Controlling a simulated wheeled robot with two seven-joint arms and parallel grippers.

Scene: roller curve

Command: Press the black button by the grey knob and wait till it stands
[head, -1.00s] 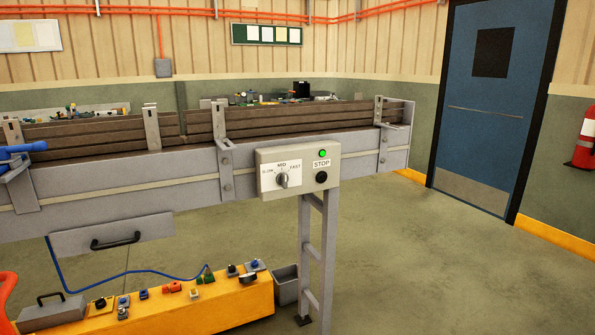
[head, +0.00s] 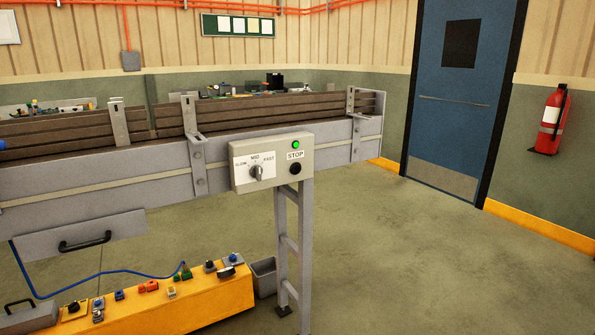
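The black button (head: 295,168) sits under the STOP label on a beige control box (head: 303,148) on the side of the conveyor. The grey knob (head: 256,172) is to its left, on a white dial plate marked with speeds, and points roughly upward toward MID. A green light (head: 295,145) above the label is lit. Neither of my grippers shows in the head view, and nothing touches the button or the knob.
The grey conveyor (head: 90,183) with dark side boards runs across the left and middle. A yellow bench (head: 190,296) with several small parts stands below it, beside a grey bin (head: 264,279). Open floor lies to the right, before a blue door (head: 455,120) and a fire extinguisher (head: 551,120).

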